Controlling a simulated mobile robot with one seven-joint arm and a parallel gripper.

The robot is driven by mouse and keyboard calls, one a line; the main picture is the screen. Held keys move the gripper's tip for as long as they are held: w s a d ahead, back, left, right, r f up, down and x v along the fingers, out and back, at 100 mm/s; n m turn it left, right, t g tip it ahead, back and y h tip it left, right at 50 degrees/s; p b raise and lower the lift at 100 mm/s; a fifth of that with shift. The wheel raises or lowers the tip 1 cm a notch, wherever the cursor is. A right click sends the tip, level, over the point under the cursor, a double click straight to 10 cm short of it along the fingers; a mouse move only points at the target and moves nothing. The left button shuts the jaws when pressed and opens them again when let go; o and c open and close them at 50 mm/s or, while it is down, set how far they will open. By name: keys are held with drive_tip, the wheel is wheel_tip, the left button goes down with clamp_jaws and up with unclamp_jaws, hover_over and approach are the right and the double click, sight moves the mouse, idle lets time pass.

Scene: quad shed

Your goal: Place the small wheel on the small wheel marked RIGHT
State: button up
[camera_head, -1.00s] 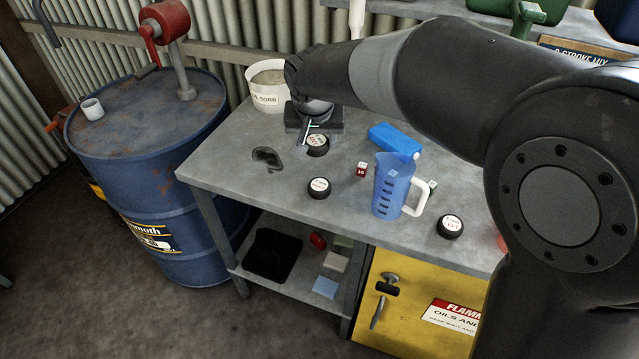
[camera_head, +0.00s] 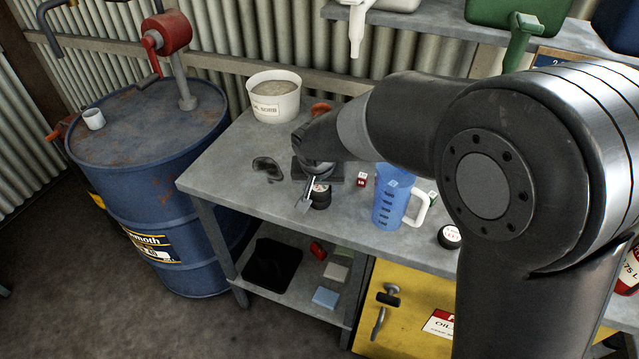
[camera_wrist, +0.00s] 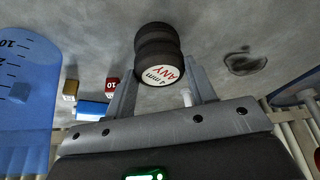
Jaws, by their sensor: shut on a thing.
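My gripper (camera_head: 310,192) points down over the bench and is shut on a small black wheel (camera_head: 320,187). In the wrist view the fingers (camera_wrist: 161,72) flank this wheel, whose white face (camera_wrist: 160,75) reads "4 mm ANY". A second black wheel (camera_head: 321,202) sits directly below it on the bench, and it also shows in the wrist view (camera_wrist: 154,32). The two look lined up and touching, but a tiny gap cannot be ruled out. The lower wheel's label is hidden. Another black wheel (camera_head: 449,236) with a white, red-lettered label lies at the right, partly covered by my arm.
A blue measuring jug (camera_head: 387,205) and a red cube (camera_head: 362,179) stand right of the wheels. A dark flat item (camera_head: 267,168) lies to their left. A white tub (camera_head: 274,105) stands behind. The bench's front left is clear. A blue drum (camera_head: 150,190) stands left.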

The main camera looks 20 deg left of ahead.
drive_tip(key=shift+f, duration=0.1)
drive_tip(key=o, duration=1)
drive_tip(key=v, duration=1.2)
drive_tip(key=shift+w+d, duration=0.1)
